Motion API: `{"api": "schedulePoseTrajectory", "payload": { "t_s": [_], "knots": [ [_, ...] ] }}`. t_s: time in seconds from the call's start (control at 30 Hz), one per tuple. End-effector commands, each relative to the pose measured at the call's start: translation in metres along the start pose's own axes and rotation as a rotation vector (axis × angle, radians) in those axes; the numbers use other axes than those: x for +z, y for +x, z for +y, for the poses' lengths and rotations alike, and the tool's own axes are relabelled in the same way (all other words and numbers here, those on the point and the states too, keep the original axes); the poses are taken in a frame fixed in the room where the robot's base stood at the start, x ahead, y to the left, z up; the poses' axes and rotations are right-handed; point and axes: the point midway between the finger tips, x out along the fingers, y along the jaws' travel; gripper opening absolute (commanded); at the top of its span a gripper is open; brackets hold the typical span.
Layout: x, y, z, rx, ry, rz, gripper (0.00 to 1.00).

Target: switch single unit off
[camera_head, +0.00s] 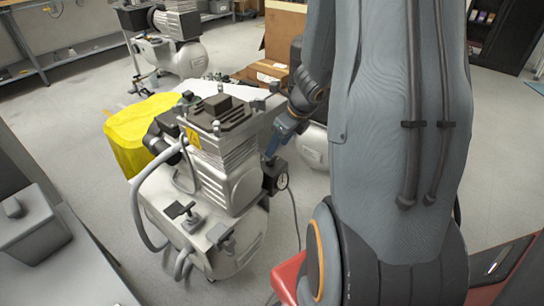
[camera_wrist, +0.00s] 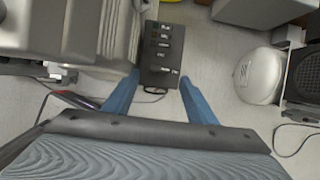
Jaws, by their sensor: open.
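The single compressor unit (camera_head: 225,170) stands on the floor in the middle of the head view, with a grey ribbed motor on a pale tank. A dark switch box (camera_head: 270,174) with a round gauge (camera_head: 282,181) is on its right side. My gripper (camera_head: 281,138) is just above that box, blue fingers pointing down, partly hidden by my arm. In the wrist view a dark box with small labels (camera_wrist: 160,48) shows ahead of and between the fingertips of my open gripper (camera_wrist: 159,78). The grey motor housing (camera_wrist: 85,30) is close at left. I cannot tell whether a finger touches anything.
A yellow cloth or bag (camera_head: 135,130) lies behind the unit. Another compressor (camera_head: 180,45) stands farther back, and cardboard boxes (camera_head: 285,32) are behind. A cable (camera_wrist: 290,140) lies on the floor at right in the wrist view.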

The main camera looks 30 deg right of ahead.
Motion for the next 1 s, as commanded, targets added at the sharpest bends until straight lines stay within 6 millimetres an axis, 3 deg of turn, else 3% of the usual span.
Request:
{"api": "schedulePoseTrajectory", "payload": {
  "t_s": [0.2,0.4,0.8,1.0],
  "knots": [
    [-0.001,0.038,0.000,0.001,-0.001,0.002,0.52],
    [-0.002,0.059,-0.001,0.000,-0.002,0.002,0.52],
    [-0.001,0.065,-0.001,-0.001,-0.001,0.001,0.52],
    [-0.002,0.065,-0.001,-0.001,-0.001,0.001,0.20]
  ]
}}
